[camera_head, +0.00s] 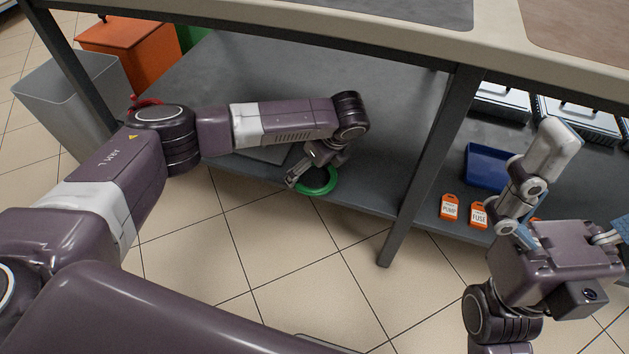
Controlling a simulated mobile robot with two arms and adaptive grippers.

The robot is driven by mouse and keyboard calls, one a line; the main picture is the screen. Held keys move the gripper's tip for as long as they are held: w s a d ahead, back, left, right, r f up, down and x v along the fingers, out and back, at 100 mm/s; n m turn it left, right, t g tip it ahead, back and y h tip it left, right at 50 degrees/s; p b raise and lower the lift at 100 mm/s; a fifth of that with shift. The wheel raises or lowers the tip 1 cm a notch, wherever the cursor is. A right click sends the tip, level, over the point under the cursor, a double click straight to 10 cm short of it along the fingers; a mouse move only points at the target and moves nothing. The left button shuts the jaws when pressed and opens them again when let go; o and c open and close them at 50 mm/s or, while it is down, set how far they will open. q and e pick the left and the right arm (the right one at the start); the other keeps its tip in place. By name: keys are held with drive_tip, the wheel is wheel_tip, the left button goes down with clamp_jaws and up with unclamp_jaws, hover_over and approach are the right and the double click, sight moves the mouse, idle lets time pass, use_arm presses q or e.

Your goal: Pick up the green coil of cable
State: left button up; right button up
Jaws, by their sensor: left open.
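A green coil of cable (321,189) lies near the front edge of the grey lower shelf (385,140) under the bench. My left gripper (301,179) reaches down at the coil's left side. It is open, and its fingers overlap the coil's upper left part, hiding some of it. I cannot tell whether they touch it. My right gripper (588,185) is at the right edge of the view, well away from the coil. Its fingers are spread apart with nothing between them.
A dark table leg (428,165) stands right of the coil. Orange tags marked PUMP (449,207) and FUSE (479,214) and a blue tray (488,165) are further right. A grey bin (75,100) and orange box (130,50) stand at left. The bench top overhangs the shelf.

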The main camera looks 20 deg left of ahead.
use_arm(q)
drive_tip(key=shift+w+a+f, duration=0.1)
drive_tip(key=shift+a+f, duration=0.1)
drive_tip(key=shift+f, duration=0.4)
drive_tip(key=c, duration=1)
drive_tip(key=shift+r, duration=0.15)
